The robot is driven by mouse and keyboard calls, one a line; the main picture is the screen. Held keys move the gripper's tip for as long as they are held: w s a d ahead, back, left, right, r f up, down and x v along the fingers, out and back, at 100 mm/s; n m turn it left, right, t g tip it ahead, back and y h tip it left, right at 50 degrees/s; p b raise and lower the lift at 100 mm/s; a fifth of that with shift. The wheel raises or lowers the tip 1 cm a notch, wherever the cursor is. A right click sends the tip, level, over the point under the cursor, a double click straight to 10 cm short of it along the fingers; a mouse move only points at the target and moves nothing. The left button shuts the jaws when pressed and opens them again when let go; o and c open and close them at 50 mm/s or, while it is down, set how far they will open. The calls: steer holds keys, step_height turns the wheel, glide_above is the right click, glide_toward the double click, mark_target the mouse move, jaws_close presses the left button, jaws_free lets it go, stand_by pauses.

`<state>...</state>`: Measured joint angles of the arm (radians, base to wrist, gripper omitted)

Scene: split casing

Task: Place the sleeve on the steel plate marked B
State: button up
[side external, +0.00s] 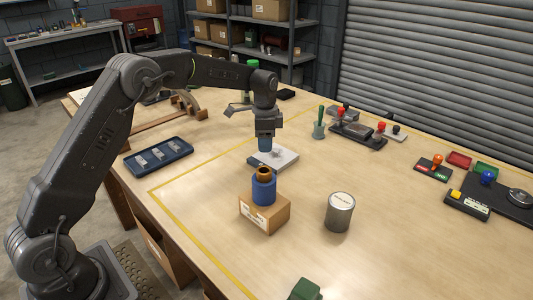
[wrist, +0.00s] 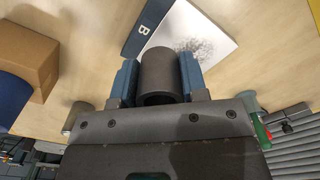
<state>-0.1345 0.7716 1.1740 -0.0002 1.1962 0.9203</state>
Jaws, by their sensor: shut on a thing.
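The sleeve (wrist: 160,76) is a dark grey, hollow cylinder. In the wrist view it sits between the two blue fingers of my gripper (wrist: 160,80), which are shut on it. In the side view my gripper (side external: 265,143) points down at the steel plate, and its fingers mostly hide the sleeve. The steel plate (side external: 286,158) is pale grey and lies flat on the table. Its dark blue strip carries a white B in the wrist view (wrist: 190,38). The sleeve overlaps the plate's near part there. I cannot tell whether it touches the plate.
A cardboard box (side external: 264,212) stands just in front of the plate, with a blue cylinder (side external: 264,190) holding a copper-coloured part on top. A metal can (side external: 339,212) stands to its right. A dark blue tray (side external: 158,156) lies left.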

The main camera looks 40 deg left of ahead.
mark_target(267, 161)
steer(key=shift+w+d+f, duration=0.15)
steer(key=shift+d, duration=0.05)
steer(key=shift+f, duration=1.95)
steer(key=shift+f, duration=0.1)
steer(key=o, duration=1)
steer(key=shift+f, duration=0.1)
steer(key=shift+o, duration=0.2)
